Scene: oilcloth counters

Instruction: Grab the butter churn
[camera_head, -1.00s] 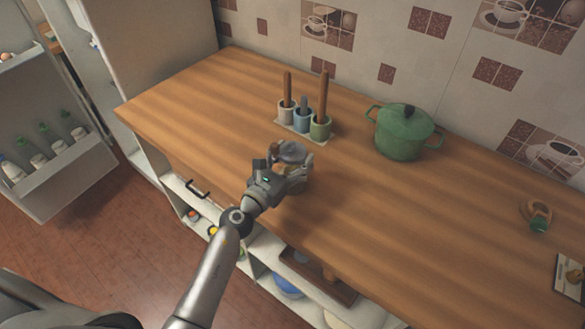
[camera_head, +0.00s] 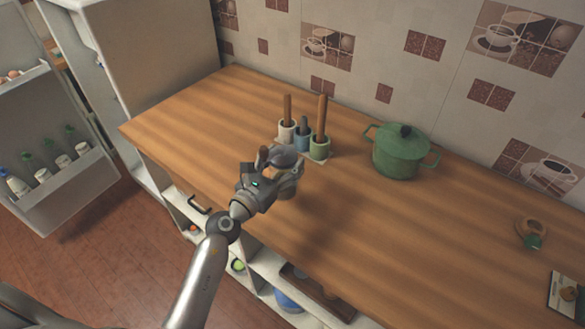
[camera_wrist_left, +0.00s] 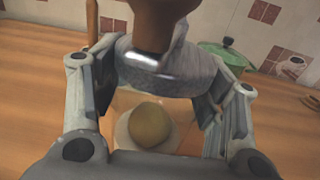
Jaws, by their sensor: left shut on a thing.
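The butter churn is, as far as I can tell, the grey rounded thing with a brown wooden part (camera_head: 284,155) in my left gripper (camera_head: 290,170). In the left wrist view its brown top and grey metallic band (camera_wrist_left: 165,72) sit between the two fingers (camera_wrist_left: 165,95), which are shut on it. The gripper holds it above the wooden counter (camera_head: 400,235), and a shadow lies below. A round yellowish piece on a pale disc (camera_wrist_left: 150,124) shows under the band; I cannot tell whether it belongs to the churn. My right gripper is not in view.
A small brown-and-green item (camera_head: 531,232) and a card (camera_head: 564,293) lie at the far right. The middle counter is clear.

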